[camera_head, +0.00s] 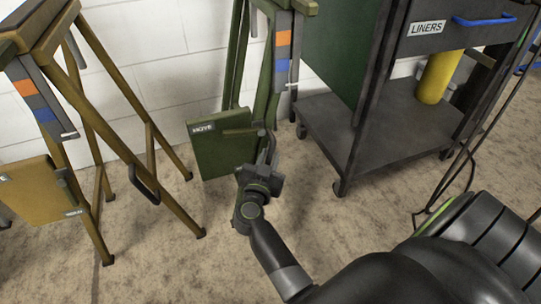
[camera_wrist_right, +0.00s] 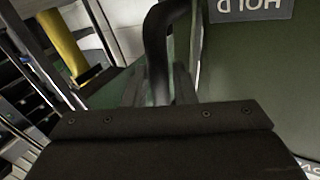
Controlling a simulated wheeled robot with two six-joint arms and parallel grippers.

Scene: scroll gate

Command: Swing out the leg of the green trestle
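The green trestle (camera_head: 265,78) stands against the white wall at the top middle of the head view. A green panel (camera_head: 215,150) labelled MOVE hangs low on it. My right gripper (camera_head: 268,150) is at the trestle's leg, just right of this panel. In the right wrist view a dark bent bar (camera_wrist_right: 156,50) runs down between my fingers (camera_wrist_right: 157,88). I cannot tell whether the fingers press on it. A green surface with an upside-down HOLD label (camera_wrist_right: 250,8) fills the right of that view. My left gripper is out of view.
A yellow-brown trestle (camera_head: 120,95) stands at the left, with a dark handle on its leg. A dark cart (camera_head: 385,130) with a LINERS drawer and a yellow cylinder (camera_head: 438,77) stands at the right. Cables hang at the far right. The front left floor (camera_head: 160,265) is clear.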

